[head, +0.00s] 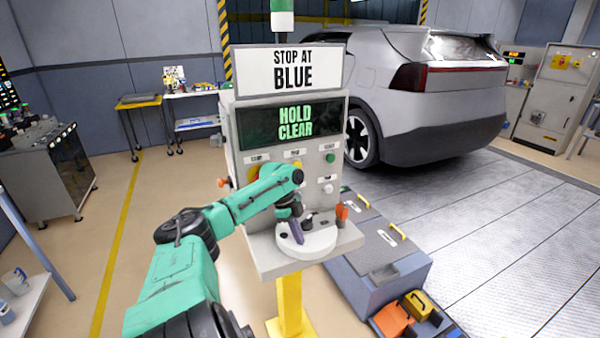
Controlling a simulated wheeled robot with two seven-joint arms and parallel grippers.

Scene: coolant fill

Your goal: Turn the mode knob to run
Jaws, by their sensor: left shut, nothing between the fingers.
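The grey control pedestal (339,128) stands in the middle of the head view. My left gripper (289,213) is in front of the panel's lower part, above the pedestal's shelf, pointing down. It is shut and holds nothing. My right gripper is not in view.
A green button (330,158) and a white button (328,188) are right of my wrist. A pale round piece (318,243) with a dark purple part sits on the shelf. An orange-red piece (342,212) is at its right. A silver car (430,110) stands behind.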

